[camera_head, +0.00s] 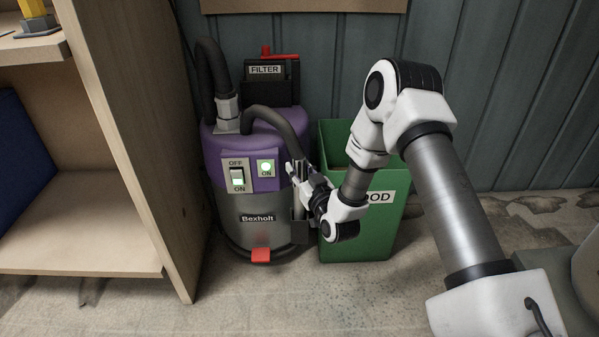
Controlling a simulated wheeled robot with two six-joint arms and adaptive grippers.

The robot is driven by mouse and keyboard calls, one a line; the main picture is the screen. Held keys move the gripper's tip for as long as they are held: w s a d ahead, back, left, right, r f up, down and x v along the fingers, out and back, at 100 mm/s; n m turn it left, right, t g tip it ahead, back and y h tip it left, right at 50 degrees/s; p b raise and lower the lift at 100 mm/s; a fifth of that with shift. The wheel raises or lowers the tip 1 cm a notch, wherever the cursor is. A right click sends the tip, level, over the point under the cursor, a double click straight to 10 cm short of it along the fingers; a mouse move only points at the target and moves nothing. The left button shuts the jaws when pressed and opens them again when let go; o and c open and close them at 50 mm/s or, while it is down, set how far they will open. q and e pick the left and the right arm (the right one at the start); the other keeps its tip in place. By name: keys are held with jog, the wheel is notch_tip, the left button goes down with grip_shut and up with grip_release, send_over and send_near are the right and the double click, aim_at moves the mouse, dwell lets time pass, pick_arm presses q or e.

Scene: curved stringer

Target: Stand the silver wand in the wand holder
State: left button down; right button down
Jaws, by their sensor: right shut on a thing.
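The silver wand (299,171) is a short upright metal tube at the right front of the purple and grey vacuum. The black hose runs down towards its top. My right gripper (303,187) is shut on the wand, with its fingers reaching in from the right and covering part of it. The wand holder (300,232) looks like the dark bracket on the vacuum's right side, just below the gripper. The wand is above or in line with it; I cannot tell whether its lower end is inside. My left gripper is not in view.
A green bin (378,232) stands close on the right, behind my right forearm. A wooden shelf (140,130) stands on the left. Floor in front is clear.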

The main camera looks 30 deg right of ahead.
jog(key=shift+f, duration=0.1)
jog(key=c, duration=0.8)
grip_release()
jog(key=shift+s, duration=0.1)
jog(key=s+a+p, duration=0.2)
jog(key=s+p, duration=0.3)
jog(key=s, duration=0.6)
jog(key=s+a+f+n+g+y, duration=0.1)
jog(key=s+a+f+g+y, duration=0.35)
jog(key=f, duration=0.75)
jog(key=s+a+f+g, duration=0.2)
jog(key=s+f+g, duration=0.1)
jog(key=s, duration=0.4)
jog(key=s+a+f+g+h, duration=0.1)
jog(key=s+a+f+g, duration=0.1)
jog(key=s+g, duration=0.4)
jog(key=s+a+f+g, duration=0.3)
jog(key=s+g, duration=0.1)
jog(key=s, duration=0.5)
jog(key=shift+a+f+g+h, duration=0.25)
jog(key=shift+a+f+h, duration=0.05)
jog(key=shift+f+h, duration=0.05)
